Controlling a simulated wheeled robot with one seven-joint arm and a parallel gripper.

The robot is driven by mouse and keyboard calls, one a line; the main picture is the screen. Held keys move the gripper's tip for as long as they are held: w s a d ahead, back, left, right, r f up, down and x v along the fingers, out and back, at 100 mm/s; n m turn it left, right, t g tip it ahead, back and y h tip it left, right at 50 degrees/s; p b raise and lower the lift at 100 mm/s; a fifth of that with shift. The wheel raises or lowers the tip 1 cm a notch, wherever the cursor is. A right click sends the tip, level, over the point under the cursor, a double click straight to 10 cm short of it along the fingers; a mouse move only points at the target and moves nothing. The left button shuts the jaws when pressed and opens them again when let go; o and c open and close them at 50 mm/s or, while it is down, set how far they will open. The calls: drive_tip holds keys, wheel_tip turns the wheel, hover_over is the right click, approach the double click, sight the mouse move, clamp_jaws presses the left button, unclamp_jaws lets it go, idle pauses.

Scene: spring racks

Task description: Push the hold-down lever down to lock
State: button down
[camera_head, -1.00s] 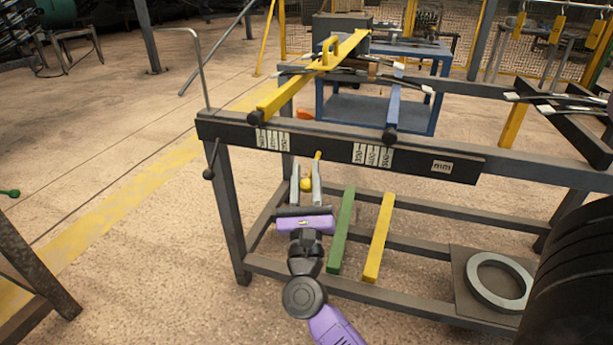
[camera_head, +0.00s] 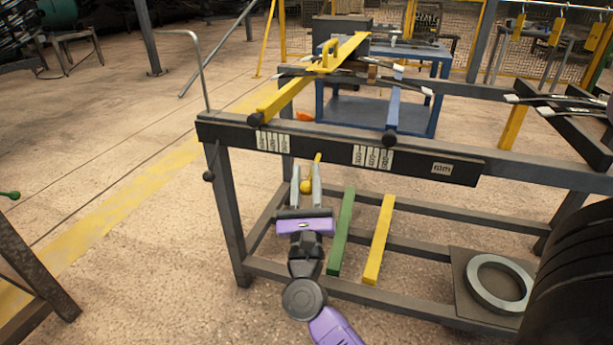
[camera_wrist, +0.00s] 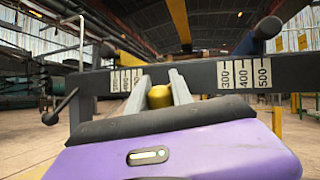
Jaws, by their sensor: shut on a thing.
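A yellow lever with a round yellow knob (camera_head: 306,187) sticks out from under the front beam of the rack. I take it to be the hold-down lever. My gripper (camera_head: 306,181) is below the beam, with one grey finger on each side of the knob, shut on it. In the wrist view the knob (camera_wrist: 160,97) sits between the two fingers (camera_wrist: 158,90), below the beam's lower edge. The lever's far end is hidden behind the beam.
The dark front beam (camera_head: 420,163) carries number scales and lies just above my fingers. A black-knobbed lever (camera_head: 208,176) hangs at its left end. The floor at left is open.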

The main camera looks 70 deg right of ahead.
drive_tip(key=shift+w+a+f, duration=0.1)
drive_tip(key=shift+w+f, duration=0.2)
drive_tip(key=shift+f, duration=0.15)
drive_tip(key=c, duration=1.2)
unclamp_jaws()
drive_tip(key=shift+o, duration=0.3)
drive_tip(key=shift+s+r, duration=0.1)
drive_tip(key=shift+r, duration=0.05)
drive_tip(key=v, duration=0.7)
drive_tip(key=shift+s+a+p, duration=0.15)
drive_tip(key=shift+a+p, duration=0.15)
drive_tip(key=shift+p, duration=0.05)
